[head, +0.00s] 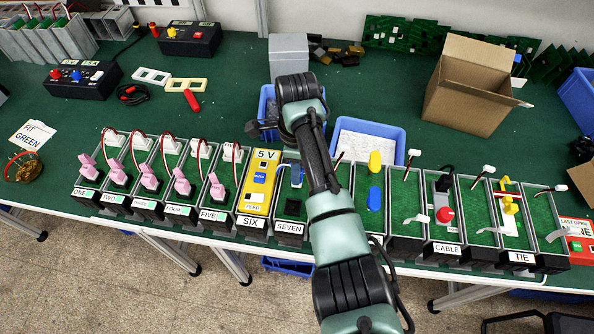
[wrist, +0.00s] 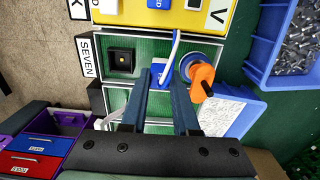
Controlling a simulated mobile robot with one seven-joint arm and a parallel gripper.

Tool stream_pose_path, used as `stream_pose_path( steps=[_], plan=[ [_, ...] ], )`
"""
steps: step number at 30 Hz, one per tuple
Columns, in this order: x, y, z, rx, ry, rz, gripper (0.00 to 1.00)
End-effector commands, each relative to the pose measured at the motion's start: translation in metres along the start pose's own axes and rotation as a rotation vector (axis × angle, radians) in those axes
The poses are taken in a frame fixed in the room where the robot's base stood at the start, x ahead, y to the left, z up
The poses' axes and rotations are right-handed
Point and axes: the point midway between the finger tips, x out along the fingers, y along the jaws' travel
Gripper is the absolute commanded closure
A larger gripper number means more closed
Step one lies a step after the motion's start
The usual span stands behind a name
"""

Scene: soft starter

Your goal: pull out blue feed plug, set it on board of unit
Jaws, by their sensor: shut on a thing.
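My gripper (wrist: 164,74) is over unit SEVEN, shut on the blue feed plug (wrist: 158,69). A white cable (wrist: 174,47) runs from the plug toward the yellow unit SIX (wrist: 158,13). The plug also shows as a small blue piece in the head view (head: 297,175), partly behind my arm. The fingers hide its lower end, so I cannot tell whether it touches anything below. The green board (wrist: 135,45) of unit SEVEN carries a square black socket-like part (wrist: 121,61), with nothing in it that I can see.
Units with upright plugs and cables line both sides, including unit FIVE (head: 213,215) and the CABLE unit (head: 446,248).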

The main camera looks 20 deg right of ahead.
Motion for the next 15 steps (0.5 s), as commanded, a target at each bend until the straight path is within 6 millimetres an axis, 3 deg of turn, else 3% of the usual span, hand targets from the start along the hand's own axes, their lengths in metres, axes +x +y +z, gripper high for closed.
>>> stream_pose_path(
  steps=[15],
  plan=[
    [0.0106,-0.0001,0.0002,0.000,0.000,-0.001,1.00]
  ],
)
